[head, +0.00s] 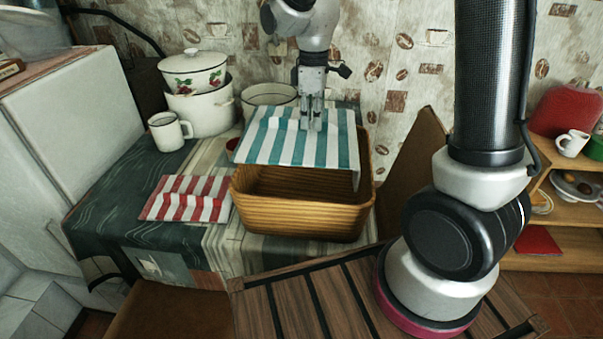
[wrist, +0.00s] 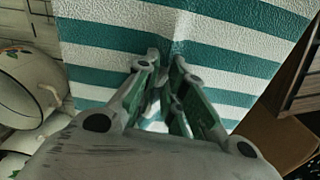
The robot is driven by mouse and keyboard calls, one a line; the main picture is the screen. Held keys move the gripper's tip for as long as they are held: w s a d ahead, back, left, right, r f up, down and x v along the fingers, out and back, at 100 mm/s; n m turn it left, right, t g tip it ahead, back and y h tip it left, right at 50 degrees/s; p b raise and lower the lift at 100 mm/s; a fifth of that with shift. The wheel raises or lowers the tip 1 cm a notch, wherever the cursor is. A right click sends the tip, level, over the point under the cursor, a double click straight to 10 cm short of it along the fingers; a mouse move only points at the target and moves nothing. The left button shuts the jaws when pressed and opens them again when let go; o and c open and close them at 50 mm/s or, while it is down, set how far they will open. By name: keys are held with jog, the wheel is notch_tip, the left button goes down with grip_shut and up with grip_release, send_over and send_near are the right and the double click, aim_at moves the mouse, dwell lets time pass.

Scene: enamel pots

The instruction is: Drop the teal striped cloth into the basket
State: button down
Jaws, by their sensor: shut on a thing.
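The teal and white striped cloth (head: 275,145) hangs nearly flat over the back part of the woven basket (head: 300,217) in the head view. My gripper (head: 311,128) points down and is shut on the cloth near its middle. In the wrist view the teal striped cloth (wrist: 220,45) fills most of the picture, and it puckers between the fingertips of my gripper (wrist: 165,62). The front of the basket's opening shows below the cloth. The cloth hides the basket's back part, so I cannot tell whether it touches the rim.
A red and white striped cloth (head: 187,199) lies left of the basket. A white mug (head: 168,131) and stacked enamel pots (head: 197,100) stand at the back left of the table. Another pot (head: 268,96) stands behind the cloth. A shelf (head: 560,215) is at the right.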

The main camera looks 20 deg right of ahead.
aim_at(312, 131)
jog(key=shift+f, duration=1.95)
jog(key=c, duration=1.4)
grip_release()
jog(key=shift+c, duration=0.2)
notch_tip(312, 131, up, 12)
jog(key=shift+r, duration=0.1)
